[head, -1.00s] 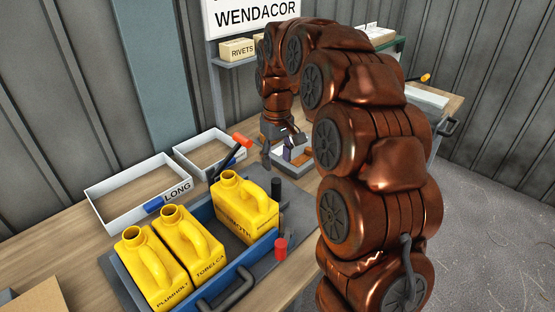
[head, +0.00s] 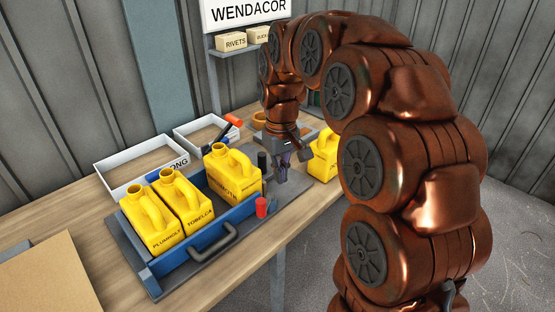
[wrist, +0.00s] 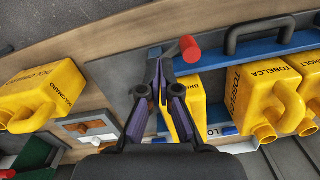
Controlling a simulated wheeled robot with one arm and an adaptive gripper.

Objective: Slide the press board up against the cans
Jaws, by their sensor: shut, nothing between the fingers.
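Three yellow cans stand on a grey base: the left can (head: 150,225), the middle can (head: 190,205) and the right can (head: 232,175). A blue board (head: 222,229) with a grey handle (head: 215,243) runs along their front side; I cannot tell whether it touches them. In the wrist view the board (wrist: 225,56) and its dark handle (wrist: 260,33) are at upper right. My gripper (head: 282,174) is shut and empty, low beside the base's right end. In the wrist view my gripper (wrist: 160,62) points towards the board's end, near the red knob (wrist: 189,48).
Another yellow can (head: 325,158) stands to the right, partly hidden by my arm; the wrist view shows it (wrist: 45,97) at left. White trays lie behind. Bare table is in front.

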